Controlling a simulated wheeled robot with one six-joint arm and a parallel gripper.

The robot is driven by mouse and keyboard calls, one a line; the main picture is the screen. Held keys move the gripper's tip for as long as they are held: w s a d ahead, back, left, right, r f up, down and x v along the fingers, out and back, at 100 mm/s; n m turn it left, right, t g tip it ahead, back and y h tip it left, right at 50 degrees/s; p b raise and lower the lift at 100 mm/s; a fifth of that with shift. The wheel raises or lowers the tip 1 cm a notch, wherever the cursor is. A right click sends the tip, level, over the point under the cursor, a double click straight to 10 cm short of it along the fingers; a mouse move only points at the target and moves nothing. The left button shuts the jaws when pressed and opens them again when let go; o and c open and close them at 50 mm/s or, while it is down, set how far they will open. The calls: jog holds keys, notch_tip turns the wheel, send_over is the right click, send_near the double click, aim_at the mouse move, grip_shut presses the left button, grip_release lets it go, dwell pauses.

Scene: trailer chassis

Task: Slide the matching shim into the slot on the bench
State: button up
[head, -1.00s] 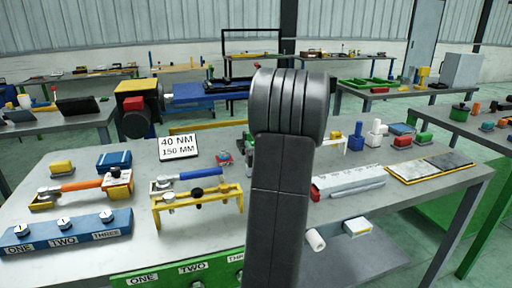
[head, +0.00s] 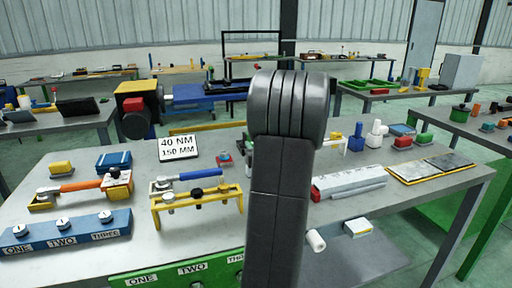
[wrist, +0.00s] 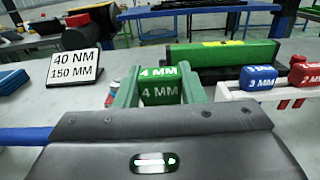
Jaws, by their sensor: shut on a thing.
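In the wrist view my gripper (wrist: 158,82) is shut on a green shim (wrist: 160,88) marked 4 MM, which sits between its two pale green fingers above the grey bench. Behind it lies a long green block (wrist: 222,54) with a small yellow mark on top; I cannot tell whether it has a slot. To the right a white rack (wrist: 236,92) holds a blue shim (wrist: 258,78) marked 3 MM and a red shim (wrist: 305,74). In the head view my own arm hides the gripper and the held shim.
A sign (head: 178,147) reading 40 NM, 150 MM stands left of my arm. A yellow stand (head: 197,203) with a blue-handled tool and a blue block (head: 65,230) marked ONE, TWO, THREE are at the left. A grey-white block (head: 350,181) lies right of my arm.

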jog(key=shift+f+b, duration=1.35)
jog(key=shift+b, duration=0.1)
jog(key=shift+s+f+b, duration=0.3)
jog(key=shift+f+b, duration=0.4)
jog(key=shift+f, duration=0.05)
jog(key=shift+s+f+b, duration=0.1)
jog(key=shift+f+b, duration=0.2)
jog(key=shift+f, duration=0.25)
jog(key=shift+r, duration=0.1)
jog(key=shift+w+r+p, duration=0.2)
jog(key=shift+r+p, duration=0.35)
jog(key=shift+r, duration=0.3)
jog(key=shift+w+r+p, duration=0.2)
jog(key=shift+r+p, duration=0.35)
jog(key=shift+r, duration=0.3)
jog(key=shift+r+p, duration=1.6)
jog(key=shift+r, duration=0.85)
jog(key=shift+f, duration=0.1)
